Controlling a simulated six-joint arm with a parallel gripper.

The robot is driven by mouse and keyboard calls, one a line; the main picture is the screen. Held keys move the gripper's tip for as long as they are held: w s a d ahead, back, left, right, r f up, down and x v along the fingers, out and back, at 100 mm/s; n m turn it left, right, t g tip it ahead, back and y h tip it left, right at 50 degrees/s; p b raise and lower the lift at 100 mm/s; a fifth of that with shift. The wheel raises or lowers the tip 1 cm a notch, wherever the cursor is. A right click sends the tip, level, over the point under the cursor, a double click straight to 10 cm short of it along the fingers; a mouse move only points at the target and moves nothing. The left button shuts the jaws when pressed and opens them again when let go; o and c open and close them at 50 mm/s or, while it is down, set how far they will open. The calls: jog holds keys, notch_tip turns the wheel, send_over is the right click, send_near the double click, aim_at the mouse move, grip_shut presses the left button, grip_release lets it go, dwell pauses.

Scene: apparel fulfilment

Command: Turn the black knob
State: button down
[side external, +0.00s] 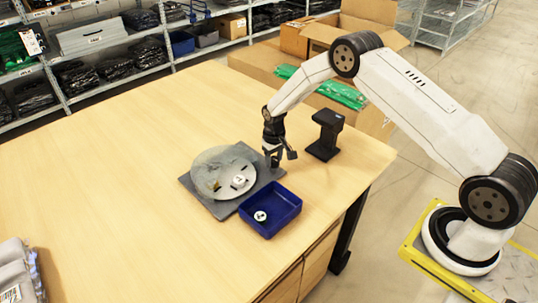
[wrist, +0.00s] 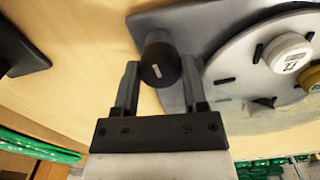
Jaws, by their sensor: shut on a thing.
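The black knob (wrist: 160,65) is a short dark cylinder with a pale line on its end. It sits at the corner of a grey base plate (wrist: 205,18), beside a round grey disc (wrist: 236,68). My gripper (wrist: 160,76) has one finger on each side of the knob and is shut on it. In the side external view my gripper (side external: 273,155) points down at the right edge of the plate (side external: 195,187) and disc (side external: 215,165). The knob cannot be made out there.
A white round piece (wrist: 289,53) and a yellowish one (wrist: 313,78) are on the disc. A blue tray (side external: 288,197) holding a white round piece (side external: 260,216) stands in front of the plate. A black stand (side external: 326,135) is right of my gripper. The table's left is mostly clear.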

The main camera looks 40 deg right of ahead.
aim_at(274, 159)
jog(key=n, duration=0.4)
jog(key=shift+n, duration=0.3)
jog(key=n, duration=0.3)
jog(key=shift+n, duration=0.4)
jog(key=shift+c, duration=0.6)
grip_release()
jog(key=shift+r, duration=3.9)
